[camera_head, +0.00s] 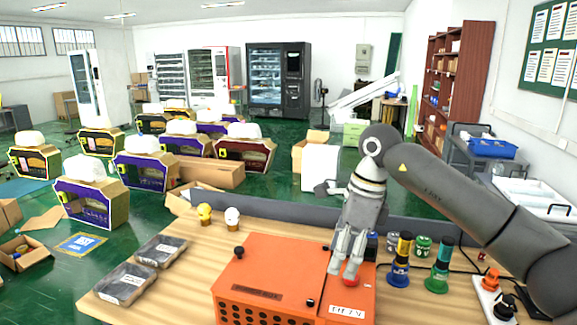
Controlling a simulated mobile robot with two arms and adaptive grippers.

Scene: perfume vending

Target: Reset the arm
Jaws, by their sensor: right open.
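My right arm reaches in from the right edge. Its gripper (345,270) points down over the right part of an orange box (262,275) on the wooden table. The fingers are open. A small red piece (350,282) shows at the fingertips; I cannot tell whether the fingers touch it. My left arm and gripper are not in view.
Large bottle-shaped displays (146,168) and vending machines (278,80) stand beyond.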

